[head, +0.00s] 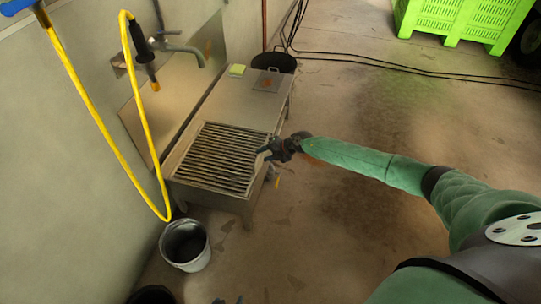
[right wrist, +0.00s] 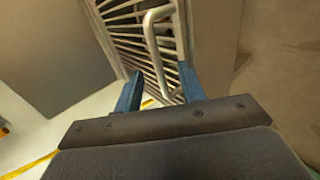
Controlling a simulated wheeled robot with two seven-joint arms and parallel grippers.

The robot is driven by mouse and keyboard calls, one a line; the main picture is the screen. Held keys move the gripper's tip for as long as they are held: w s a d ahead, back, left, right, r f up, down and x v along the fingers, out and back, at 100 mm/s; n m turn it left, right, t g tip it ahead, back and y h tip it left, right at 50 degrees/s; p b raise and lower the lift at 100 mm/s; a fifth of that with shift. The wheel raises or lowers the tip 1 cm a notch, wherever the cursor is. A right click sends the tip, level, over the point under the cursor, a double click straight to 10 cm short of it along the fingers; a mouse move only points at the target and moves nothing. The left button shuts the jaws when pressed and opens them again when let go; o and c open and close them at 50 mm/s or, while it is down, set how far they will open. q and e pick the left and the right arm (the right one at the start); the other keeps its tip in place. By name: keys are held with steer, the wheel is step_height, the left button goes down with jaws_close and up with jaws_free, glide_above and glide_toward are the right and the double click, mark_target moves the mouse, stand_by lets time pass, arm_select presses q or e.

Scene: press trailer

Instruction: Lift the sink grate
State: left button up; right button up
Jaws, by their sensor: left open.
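The sink grate (head: 221,155), a panel of parallel metal bars, lies in the near end of the metal sink bench. It also shows in the right wrist view (right wrist: 125,22), with a pale U-shaped handle (right wrist: 152,42) standing on it. My right gripper (head: 264,153) is at the grate's right edge. Its two blue fingers (right wrist: 160,80) are apart, and the handle's lower part appears between them; I cannot tell whether they touch it. My left gripper (head: 229,300) barely shows at the bottom edge of the head view, open and away from the grate.
The bench top (head: 230,101) holds a yellow-green sponge (head: 237,70) and a small metal plate (head: 270,81). A yellow hose (head: 143,110) and tap (head: 182,49) hang above. A bucket (head: 185,244) stands at the bench's near end. Floor to the right is mostly clear.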

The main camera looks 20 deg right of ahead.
mark_target(258, 156)
steer(key=shift+x, duration=2.1)
steer(key=shift+a+r, duration=0.1)
steer(key=shift+c, duration=0.3)
jaws_close()
